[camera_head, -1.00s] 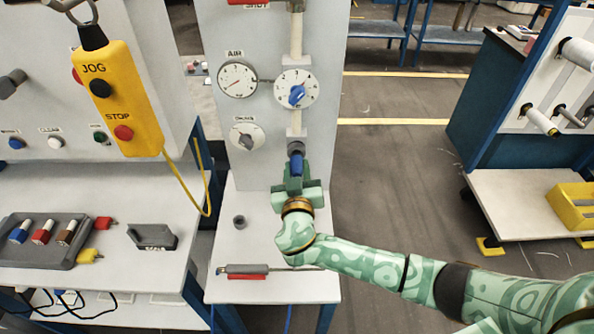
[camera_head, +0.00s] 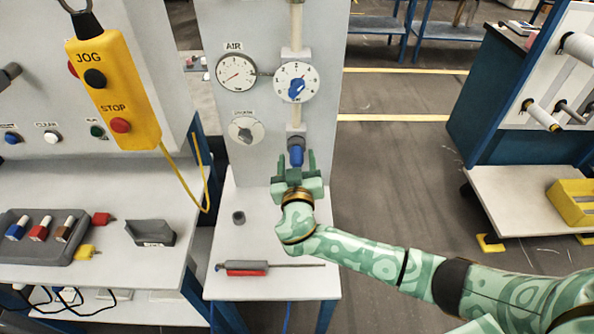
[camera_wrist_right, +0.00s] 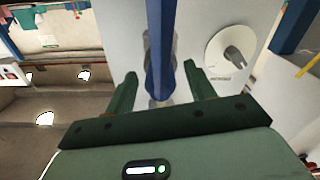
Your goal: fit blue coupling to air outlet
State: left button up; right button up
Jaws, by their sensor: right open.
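The blue coupling (camera_head: 296,156) sits upright at the lower end of the air pipe (camera_head: 296,118) on the grey panel, touching the dark outlet fitting (camera_head: 296,141). In the right wrist view the blue coupling (camera_wrist_right: 159,70) runs upright beyond and between the fingers. My right gripper (camera_head: 295,163) is open just below the coupling, its two green fingers pointing up on either side, apart from it. The fingers also show in the right wrist view (camera_wrist_right: 158,88). Whether the coupling is fully seated cannot be told. My left gripper is not in view.
A small grey cylinder (camera_head: 238,217) and a red-handled tool (camera_head: 246,268) lie on the white shelf (camera_head: 225,288) below. The yellow jog pendant (camera_head: 115,90) hangs at left.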

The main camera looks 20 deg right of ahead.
jog(key=b+v, duration=0.1)
jog(key=v, duration=1.5)
